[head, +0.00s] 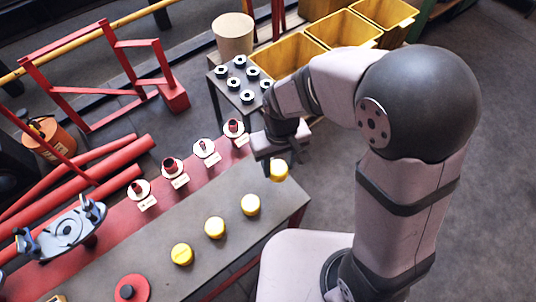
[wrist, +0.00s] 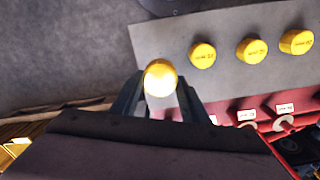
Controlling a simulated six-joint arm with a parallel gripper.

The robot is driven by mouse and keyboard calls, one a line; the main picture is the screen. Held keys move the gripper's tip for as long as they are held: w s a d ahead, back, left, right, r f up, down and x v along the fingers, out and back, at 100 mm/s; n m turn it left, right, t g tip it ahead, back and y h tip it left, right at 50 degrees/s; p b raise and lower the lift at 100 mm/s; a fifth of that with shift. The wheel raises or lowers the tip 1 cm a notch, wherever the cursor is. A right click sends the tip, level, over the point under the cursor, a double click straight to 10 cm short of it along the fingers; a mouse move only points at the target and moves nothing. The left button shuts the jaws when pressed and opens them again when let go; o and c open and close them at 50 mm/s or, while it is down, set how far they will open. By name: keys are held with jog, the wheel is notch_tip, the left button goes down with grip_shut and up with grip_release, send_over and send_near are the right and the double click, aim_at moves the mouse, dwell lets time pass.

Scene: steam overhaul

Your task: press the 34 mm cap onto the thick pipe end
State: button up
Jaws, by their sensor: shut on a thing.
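My gripper (head: 285,157) is shut on a yellow cap (head: 279,171) near the far right end of the grey bench. In the wrist view the held cap (wrist: 160,78) sits between the two fingertips (wrist: 160,95). I cannot tell its height above the bench, and its size marking is not readable. Several pipe ends stand in a row on white discs along the red strip, among them a stub (head: 233,126), a thinner one (head: 204,147), a wide-looking one (head: 170,164) and one (head: 137,187) nearest the left. The held cap is apart from them, to their right.
Three other yellow caps, (head: 250,204), (head: 215,227) and (head: 182,254), stand on the grey bench (head: 150,275). A red round button (head: 131,289) lies at the front. Yellow bins (head: 285,57) and a rack of ringed parts (head: 240,95) are behind my gripper.

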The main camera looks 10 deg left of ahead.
dwell(0.4)
jog(key=w+a+r+p, duration=0.3)
jog(key=w+a+p, duration=0.25)
jog(key=w, duration=0.25)
jog(key=r+p, duration=0.1)
jog(key=p, duration=0.5)
send_over(232, 122)
jog(key=shift+w+r, duration=0.1)
jog(key=shift+r, duration=0.1)
jog(key=shift+f+b, duration=0.15)
jog(key=shift+b, duration=0.15)
jog(key=shift+f+b, duration=1.65)
jog(key=shift+f, duration=0.6)
jog(key=shift+f+b, duration=0.45)
jog(key=shift+f, duration=0.8)
